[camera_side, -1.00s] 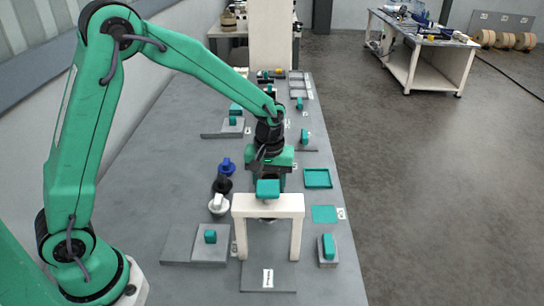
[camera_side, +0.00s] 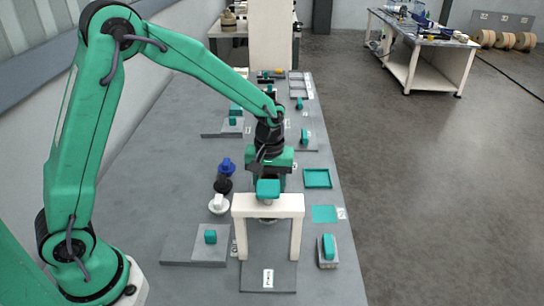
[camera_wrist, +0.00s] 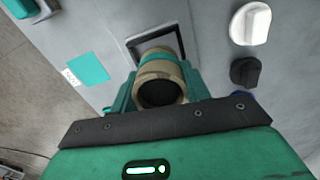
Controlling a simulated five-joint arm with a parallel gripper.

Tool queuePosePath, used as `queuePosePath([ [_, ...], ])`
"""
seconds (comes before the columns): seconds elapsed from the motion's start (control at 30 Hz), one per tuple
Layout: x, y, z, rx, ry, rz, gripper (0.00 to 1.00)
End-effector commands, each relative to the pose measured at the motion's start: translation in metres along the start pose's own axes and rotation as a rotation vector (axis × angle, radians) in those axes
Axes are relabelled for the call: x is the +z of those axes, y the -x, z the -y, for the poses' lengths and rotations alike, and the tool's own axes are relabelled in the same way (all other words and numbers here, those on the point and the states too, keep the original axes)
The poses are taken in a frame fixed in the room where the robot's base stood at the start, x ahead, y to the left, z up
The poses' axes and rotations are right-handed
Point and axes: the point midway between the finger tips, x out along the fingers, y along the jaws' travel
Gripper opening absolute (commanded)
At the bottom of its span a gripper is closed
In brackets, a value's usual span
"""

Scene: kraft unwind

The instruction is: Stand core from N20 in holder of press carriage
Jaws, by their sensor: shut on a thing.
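My gripper (camera_wrist: 160,88) is shut on a tan hollow core (camera_wrist: 163,75) with a teal band, its dark open end facing the wrist camera. A dark square frame (camera_wrist: 133,43) lies on the grey surface beyond the core in the wrist view. The core overlaps it, and I cannot tell whether they touch. In the side view my gripper (camera_side: 268,172) is behind the white press arch (camera_side: 282,205) with its teal top block (camera_side: 268,188), which hides the fingers and core. A grey base plate (camera_side: 268,275) with a label lies under the arch.
Blue (camera_side: 227,166), black (camera_side: 222,184) and white (camera_side: 218,204) knobbed pieces stand left of my gripper. A teal tray (camera_side: 318,179) and flat teal square (camera_side: 325,214) are right.

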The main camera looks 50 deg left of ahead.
Motion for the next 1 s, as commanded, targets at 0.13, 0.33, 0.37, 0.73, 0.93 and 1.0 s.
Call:
queuePosePath([
  [0.13,0.0001,-0.0029,0.0001,-0.001,0.000,0.001,0.24],
  [0.33,0.0000,-0.0063,0.0000,0.000,0.000,0.000,0.24],
  [0.37,0.0000,-0.0067,0.0000,0.000,0.000,0.000,0.24],
  [0.73,0.0000,-0.0082,0.0000,0.000,0.000,0.000,0.24],
  [0.93,0.0000,-0.0085,0.0000,0.000,0.000,0.000,0.24],
  [1.0,0.0000,-0.0091,0.0000,0.000,0.000,0.000,0.24],
])
